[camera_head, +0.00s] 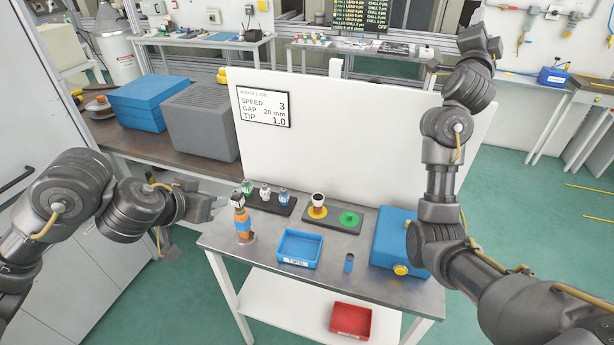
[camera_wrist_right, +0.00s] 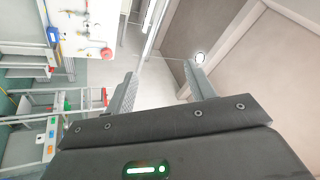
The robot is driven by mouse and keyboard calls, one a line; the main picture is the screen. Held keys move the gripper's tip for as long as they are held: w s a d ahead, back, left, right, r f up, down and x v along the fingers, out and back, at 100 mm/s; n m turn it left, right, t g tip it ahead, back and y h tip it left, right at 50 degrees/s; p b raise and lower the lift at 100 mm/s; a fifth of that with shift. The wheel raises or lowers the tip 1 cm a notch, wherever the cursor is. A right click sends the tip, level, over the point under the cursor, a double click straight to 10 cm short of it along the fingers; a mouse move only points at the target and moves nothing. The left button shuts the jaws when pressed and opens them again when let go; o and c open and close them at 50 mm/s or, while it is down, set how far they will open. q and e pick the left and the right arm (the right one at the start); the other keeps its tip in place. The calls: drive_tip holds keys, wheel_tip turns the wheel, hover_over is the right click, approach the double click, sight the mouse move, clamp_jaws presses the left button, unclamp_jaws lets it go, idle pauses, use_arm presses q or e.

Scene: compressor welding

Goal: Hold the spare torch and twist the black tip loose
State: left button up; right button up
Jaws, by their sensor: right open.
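The torch (camera_head: 242,224), an orange and blue upright piece with a dark upper end, stands at the left end of the grey metal table (camera_head: 330,275). Fine detail of its tip is too small to tell. My left gripper (camera_head: 212,207) is just left of the torch, apart from it as far as I can see; its jaw opening is unclear. My right gripper (camera_head: 432,68) is raised high at the upper right, far from the torch. In the right wrist view its fingers (camera_wrist_right: 162,78) are spread apart with nothing between them.
A blue tray (camera_head: 298,263), a small blue cylinder (camera_head: 348,264) and a blue box (camera_head: 392,240) with a yellow knob sit on the table. A white panel (camera_head: 350,140) stands behind. A red bin (camera_head: 350,319) is below.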

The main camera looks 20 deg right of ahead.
sight(243, 213)
drive_tip(key=w+a+r+n+t+y, duration=0.2)
drive_tip(key=w+a+n+t+y, duration=0.3)
drive_tip(key=a+n, duration=0.55)
drive_tip(key=w+a+r+n+t+y, duration=0.1)
drive_tip(key=a+n+t+y, duration=0.4)
drive_tip(key=a+n, duration=0.55)
drive_tip(key=w+a+f+n+g+y, duration=0.1)
drive_tip(key=a+f+n+y, duration=0.2)
drive_tip(key=a+n+y, duration=0.5)
drive_tip(key=w+a+f+n+g+y, duration=0.1)
drive_tip(key=a+f+n+g+y, duration=0.15)
drive_tip(key=a+n+y, duration=0.55)
drive_tip(key=s+a+f+n+g+y, duration=0.2)
drive_tip(key=a+f+n+g, duration=0.4)
drive_tip(key=f+n, duration=0.65)
drive_tip(key=s+a+f+n+g+y, duration=0.1)
drive_tip(key=s+a+f+n+g, duration=0.25)
drive_tip(key=a+f+n, duration=0.7)
drive_tip(key=s+d+f+n+g, duration=0.1)
drive_tip(key=s+f+n+g, duration=0.1)
drive_tip(key=f+n, duration=0.35)
drive_tip(key=s+d+f+n+g, duration=0.1)
drive_tip(key=s+f+n+g, duration=0.15)
drive_tip(key=f, duration=0.65)
drive_tip(key=shift+h, duration=0.3)
drive_tip(key=x, duration=1)
drive_tip(key=shift+w+a, duration=0.15)
drive_tip(key=shift+w, duration=0.1)
